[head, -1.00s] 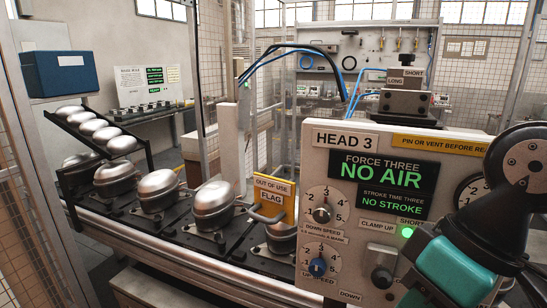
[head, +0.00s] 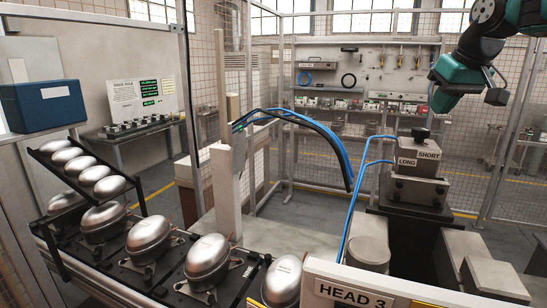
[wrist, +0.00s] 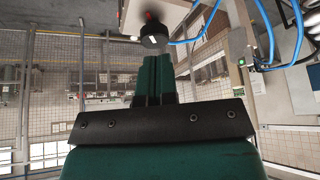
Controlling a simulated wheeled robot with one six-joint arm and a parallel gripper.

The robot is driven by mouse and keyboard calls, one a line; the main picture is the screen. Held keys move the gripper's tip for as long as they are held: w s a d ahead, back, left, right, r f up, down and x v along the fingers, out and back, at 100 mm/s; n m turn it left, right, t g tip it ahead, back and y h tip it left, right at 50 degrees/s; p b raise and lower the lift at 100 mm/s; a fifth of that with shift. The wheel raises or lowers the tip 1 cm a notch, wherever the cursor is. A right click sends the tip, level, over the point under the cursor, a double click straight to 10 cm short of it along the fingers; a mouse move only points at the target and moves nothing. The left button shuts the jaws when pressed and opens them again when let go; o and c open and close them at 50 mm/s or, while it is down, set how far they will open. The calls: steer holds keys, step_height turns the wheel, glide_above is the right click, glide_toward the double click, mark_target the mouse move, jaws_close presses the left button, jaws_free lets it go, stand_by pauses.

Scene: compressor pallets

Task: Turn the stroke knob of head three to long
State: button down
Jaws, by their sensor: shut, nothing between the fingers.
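The stroke knob (head: 421,134) of head three is a small black knob on top of a grey block, above plates reading LONG (head: 407,162) and SHORT (head: 430,155). Its pointer is too small to read. My teal gripper (head: 441,108) hangs at the upper right of the head view, above and to the right of the knob in the picture, apart from it. In the wrist view my gripper (wrist: 154,60) is shut and empty.
The HEAD 3 panel (head: 360,293) shows only its top edge. Blue hoses (head: 358,190) run beside the knob's block. Silver compressors (head: 208,262) stand in a row on the line at left. Grey blocks (head: 492,278) flank the head. A mesh fence (head: 335,100) stands behind.

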mark_target(420, 135)
steer(key=f, duration=0.1)
steer(key=w+d+f+b, duration=0.1)
steer(key=f, duration=0.1)
steer(key=d+f, duration=0.1)
steer(key=f, duration=0.1)
steer(key=shift+w+d+b, duration=0.1)
steer(key=shift+w+b, duration=0.2)
steer(key=shift+w, duration=0.05)
steer(key=shift+f+b, duration=0.4)
steer(key=shift+f, duration=0.1)
stand_by(0.3)
